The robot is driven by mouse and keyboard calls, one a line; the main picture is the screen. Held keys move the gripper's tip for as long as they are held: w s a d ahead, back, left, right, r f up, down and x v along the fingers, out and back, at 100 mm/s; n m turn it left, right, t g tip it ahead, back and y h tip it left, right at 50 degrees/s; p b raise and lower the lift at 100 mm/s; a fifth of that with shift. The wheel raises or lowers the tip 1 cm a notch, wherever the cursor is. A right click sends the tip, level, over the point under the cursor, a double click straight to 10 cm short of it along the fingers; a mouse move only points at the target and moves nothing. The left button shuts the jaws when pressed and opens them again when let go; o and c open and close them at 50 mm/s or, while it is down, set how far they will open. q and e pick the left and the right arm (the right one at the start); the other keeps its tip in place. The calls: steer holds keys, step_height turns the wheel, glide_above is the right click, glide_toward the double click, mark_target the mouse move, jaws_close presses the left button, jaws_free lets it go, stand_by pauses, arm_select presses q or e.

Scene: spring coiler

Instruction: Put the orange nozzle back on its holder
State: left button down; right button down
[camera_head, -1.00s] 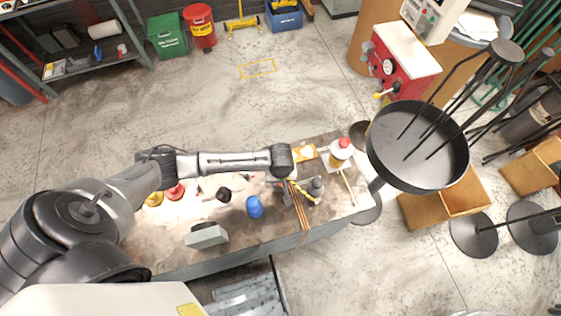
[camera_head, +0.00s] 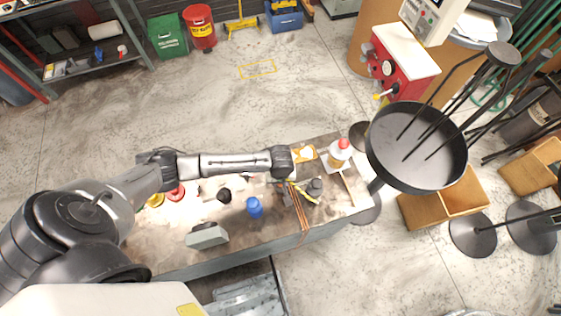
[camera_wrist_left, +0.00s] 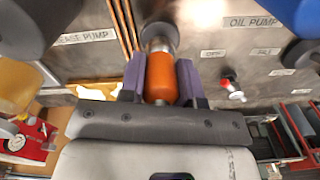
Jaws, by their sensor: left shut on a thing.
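In the left wrist view the orange nozzle (camera_wrist_left: 160,78) sits between the purple pads of my left gripper (camera_wrist_left: 160,88), which is shut on it. A metal collar and a grey round piece (camera_wrist_left: 160,38) show at its far end. I cannot tell whether that grey piece is the holder, or whether the nozzle touches it. In the head view my left gripper (camera_head: 290,181) is over the right part of the workbench, beside the copper rods; the nozzle is hidden there by my wrist. My right gripper is not in view.
The workbench (camera_head: 180,255) carries a blue bottle-like item (camera_head: 254,207), a grey block (camera_head: 207,235), copper rods (camera_head: 300,213), a dark grey fitting (camera_head: 315,187) and a red-capped bottle (camera_head: 339,154). A large dark round pan (camera_head: 420,180) stands right of the bench.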

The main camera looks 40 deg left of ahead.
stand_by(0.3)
arm_select(q)
steer(key=shift+f, duration=0.3)
stand_by(0.5)
steer(key=shift+f, duration=0.25)
steer(key=c, duration=0.7)
jaws_free()
steer(key=shift+c, duration=0.2)
step_height(320, 180, up, 12)
steer(key=shift+r+p, duration=0.2)
steer(key=shift+p, duration=0.55)
step_height(320, 180, up, 14)
steer(key=p, duration=1.8)
steer(key=shift+r, duration=0.2)
